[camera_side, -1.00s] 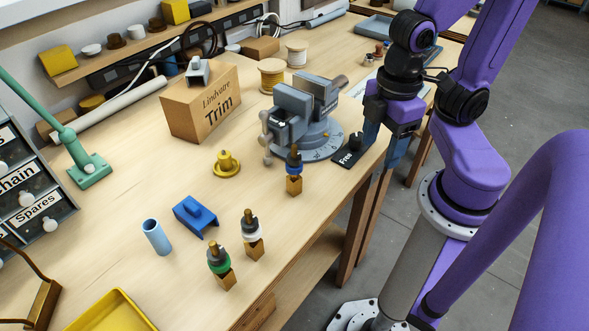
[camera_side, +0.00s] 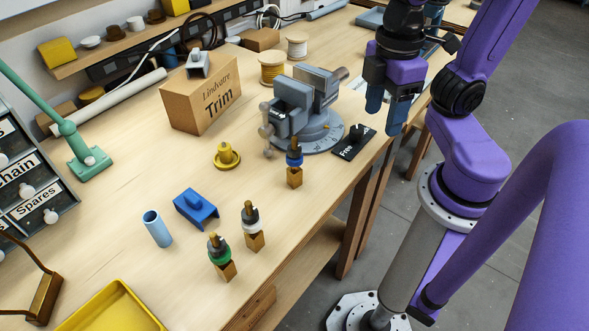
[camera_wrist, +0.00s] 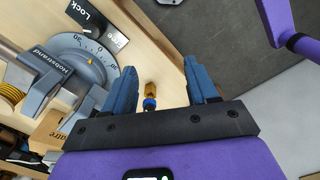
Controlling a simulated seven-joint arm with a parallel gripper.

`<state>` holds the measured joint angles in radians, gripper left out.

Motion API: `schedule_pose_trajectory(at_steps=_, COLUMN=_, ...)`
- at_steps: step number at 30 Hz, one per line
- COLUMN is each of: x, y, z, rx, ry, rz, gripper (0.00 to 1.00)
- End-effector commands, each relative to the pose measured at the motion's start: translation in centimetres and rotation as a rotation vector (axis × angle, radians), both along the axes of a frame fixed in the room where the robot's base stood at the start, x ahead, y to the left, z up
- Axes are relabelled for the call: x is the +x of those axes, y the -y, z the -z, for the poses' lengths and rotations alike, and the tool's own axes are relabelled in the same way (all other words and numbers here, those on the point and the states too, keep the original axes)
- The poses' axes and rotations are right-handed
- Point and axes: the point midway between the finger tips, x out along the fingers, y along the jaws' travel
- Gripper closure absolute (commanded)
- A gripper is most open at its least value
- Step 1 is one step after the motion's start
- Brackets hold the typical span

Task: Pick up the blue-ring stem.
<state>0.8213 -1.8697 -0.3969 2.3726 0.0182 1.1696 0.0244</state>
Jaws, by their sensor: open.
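The blue-ring stem (camera_side: 294,155) stands upright on a small wooden block (camera_side: 294,178) near the table's front edge, in front of the vise. It also shows in the wrist view as a brass tip over a blue ring (camera_wrist: 149,103), between the two fingers. My gripper (camera_side: 384,112) is open and empty, at the table's edge to the right of the vise. It is up and to the right of the stem in the side view and does not touch it. In the wrist view its blue fingers (camera_wrist: 163,80) stand wide apart.
A grey vise (camera_side: 297,113) on a round dial base stands left of my gripper, with a black card (camera_side: 352,146) beside it. A white-ring stem (camera_side: 250,220) and a green-ring stem (camera_side: 218,250) stand on blocks nearby. A yellow flanged part (camera_side: 227,157) lies left.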

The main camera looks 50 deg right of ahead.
Motion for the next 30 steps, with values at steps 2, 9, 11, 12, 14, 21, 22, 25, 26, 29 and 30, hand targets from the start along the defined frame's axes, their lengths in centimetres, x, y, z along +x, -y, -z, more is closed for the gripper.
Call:
schedule_pose_trajectory(at_steps=2, x=0.6, y=0.2, z=0.2, rx=-0.016, ry=-0.021, rz=0.059, gripper=0.42)
schedule_pose_trajectory(at_steps=9, x=2.6, y=1.1, z=0.8, rx=-0.063, ry=-0.105, rz=0.267, gripper=0.42)
schedule_pose_trajectory(at_steps=11, x=3.1, y=1.4, z=1.0, rx=-0.075, ry=-0.134, rz=0.334, gripper=0.42)
schedule_pose_trajectory(at_steps=12, x=3.4, y=1.5, z=1.1, rx=-0.083, ry=-0.153, rz=0.378, gripper=0.42)
schedule_pose_trajectory(at_steps=14, x=3.9, y=1.8, z=1.3, rx=-0.093, ry=-0.182, rz=0.444, gripper=0.42)
schedule_pose_trajectory(at_steps=21, x=5.5, y=2.6, z=1.7, rx=-0.123, ry=-0.309, rz=0.705, gripper=0.42)
schedule_pose_trajectory(at_steps=22, x=5.6, y=2.7, z=1.7, rx=-0.124, ry=-0.325, rz=0.737, gripper=0.42)
schedule_pose_trajectory(at_steps=25, x=6.1, y=3.0, z=1.8, rx=-0.13, ry=-0.382, rz=0.846, gripper=0.42)
schedule_pose_trajectory(at_steps=26, x=6.3, y=3.0, z=1.8, rx=-0.131, ry=-0.399, rz=0.878, gripper=0.42)
schedule_pose_trajectory(at_steps=29, x=6.8, y=3.2, z=1.9, rx=-0.13, ry=-0.458, rz=0.984, gripper=0.42)
schedule_pose_trajectory(at_steps=30, x=6.9, y=3.3, z=1.9, rx=-0.129, ry=-0.483, rz=1.025, gripper=0.42)
